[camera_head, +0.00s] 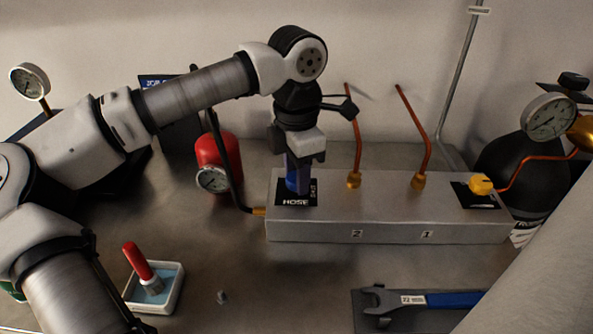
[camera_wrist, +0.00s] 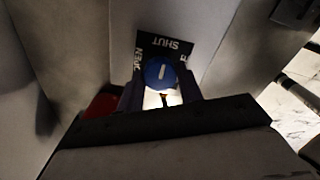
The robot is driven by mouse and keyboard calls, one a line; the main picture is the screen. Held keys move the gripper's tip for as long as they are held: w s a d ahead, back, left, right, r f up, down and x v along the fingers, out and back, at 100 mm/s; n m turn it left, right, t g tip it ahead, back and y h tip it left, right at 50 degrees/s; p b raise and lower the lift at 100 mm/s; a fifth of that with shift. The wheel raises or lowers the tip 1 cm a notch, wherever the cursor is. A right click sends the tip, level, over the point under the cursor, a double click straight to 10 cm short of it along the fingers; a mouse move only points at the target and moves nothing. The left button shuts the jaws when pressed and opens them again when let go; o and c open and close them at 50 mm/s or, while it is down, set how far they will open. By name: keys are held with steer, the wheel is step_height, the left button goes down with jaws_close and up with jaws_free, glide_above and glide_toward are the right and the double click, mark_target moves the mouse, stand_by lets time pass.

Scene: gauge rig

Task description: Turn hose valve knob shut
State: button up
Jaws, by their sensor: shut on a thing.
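The hose valve knob (camera_head: 298,183) is blue and stands on a black plate (camera_head: 296,199) marked HOSE, at the left end of the grey manifold block (camera_head: 385,228). In the wrist view the round blue knob (camera_wrist: 158,76) carries a white line. The line runs nearly up the picture, tilted slightly right, toward the SHUT print on the plate (camera_wrist: 176,47). My gripper (camera_head: 299,168) points down from above and is shut on the knob, with a finger on either side. The fingers hide the knob's sides and part of the print.
A red cylinder (camera_head: 226,149) with a gauge (camera_head: 212,179) stands left of the block. Copper pipes (camera_head: 413,125) rise from its top, and a yellow knob (camera_head: 481,185) sits at its right end. A blue-handled wrench (camera_head: 430,300) and a tray (camera_head: 171,289) with a red-handled tool lie in front.

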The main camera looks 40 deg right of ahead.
steer(key=o, duration=1)
step_height(320, 180, up, 14)
steer(key=shift+f, duration=0.1)
stand_by(0.5)
